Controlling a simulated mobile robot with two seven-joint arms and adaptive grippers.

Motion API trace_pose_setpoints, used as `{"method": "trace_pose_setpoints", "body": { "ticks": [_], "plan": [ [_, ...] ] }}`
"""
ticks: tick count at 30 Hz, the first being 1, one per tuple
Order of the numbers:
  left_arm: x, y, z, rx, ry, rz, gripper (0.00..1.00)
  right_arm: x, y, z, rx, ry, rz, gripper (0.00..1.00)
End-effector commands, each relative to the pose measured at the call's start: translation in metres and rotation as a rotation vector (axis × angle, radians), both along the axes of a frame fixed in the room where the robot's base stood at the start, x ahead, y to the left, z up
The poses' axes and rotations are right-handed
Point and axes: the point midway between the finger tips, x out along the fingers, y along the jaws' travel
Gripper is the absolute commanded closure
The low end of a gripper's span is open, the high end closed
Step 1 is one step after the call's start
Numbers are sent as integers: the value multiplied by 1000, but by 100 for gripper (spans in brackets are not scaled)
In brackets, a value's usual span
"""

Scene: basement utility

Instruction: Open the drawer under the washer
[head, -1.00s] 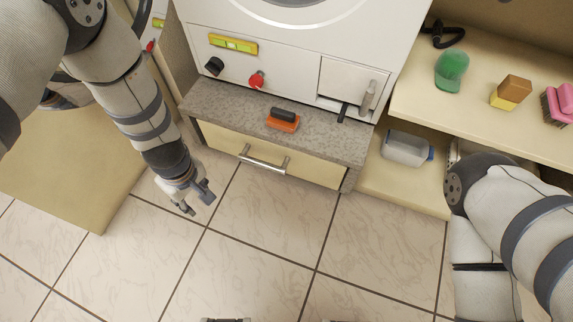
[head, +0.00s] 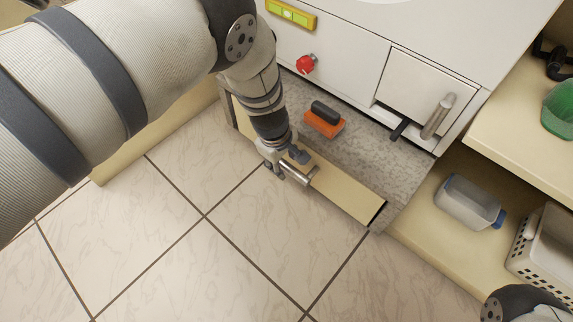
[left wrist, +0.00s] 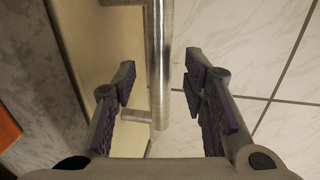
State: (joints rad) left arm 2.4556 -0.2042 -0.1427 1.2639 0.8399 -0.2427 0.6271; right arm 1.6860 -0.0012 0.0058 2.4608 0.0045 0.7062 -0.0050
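The washer (head: 340,55) stands on a grey speckled pedestal (head: 365,160). Its pale yellow drawer (head: 345,192) has a bar handle (head: 309,178) on the front. A thin dark gap shows at the drawer's right end; I cannot tell whether it is slightly out. My left gripper (head: 286,163) is at the handle and hides part of it. In the left wrist view, the gripper (left wrist: 158,88) is open, with the metal handle (left wrist: 157,60) between its fingers and clear space on both sides. My right gripper is out of view.
An orange brush (head: 323,122) with a dark grip lies on the pedestal. To the right, a lower shelf (head: 425,225) holds a clear container (head: 468,202) and a white basket (head: 545,245). The tiled floor (head: 215,260) before the drawer is clear.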

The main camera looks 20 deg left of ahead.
Motion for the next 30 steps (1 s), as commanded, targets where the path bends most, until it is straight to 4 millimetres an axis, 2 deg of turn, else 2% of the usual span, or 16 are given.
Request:
{"method": "trace_pose_setpoints", "body": {
  "ticks": [3, 11, 16, 25, 30],
  "plan": [
    [2, -1, -9, 0, 0, 0, 60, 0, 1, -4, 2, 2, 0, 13],
    [2, -1, -9, 0, -1, 0, 63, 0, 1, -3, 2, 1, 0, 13],
    [2, -1, -9, 0, -1, -1, 100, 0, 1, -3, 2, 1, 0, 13],
    [-1, 1, -8, 1, 0, 0, 100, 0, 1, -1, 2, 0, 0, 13],
    [-19, 7, -4, -1, 2, 4, 100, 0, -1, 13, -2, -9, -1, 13]
  ]
}}
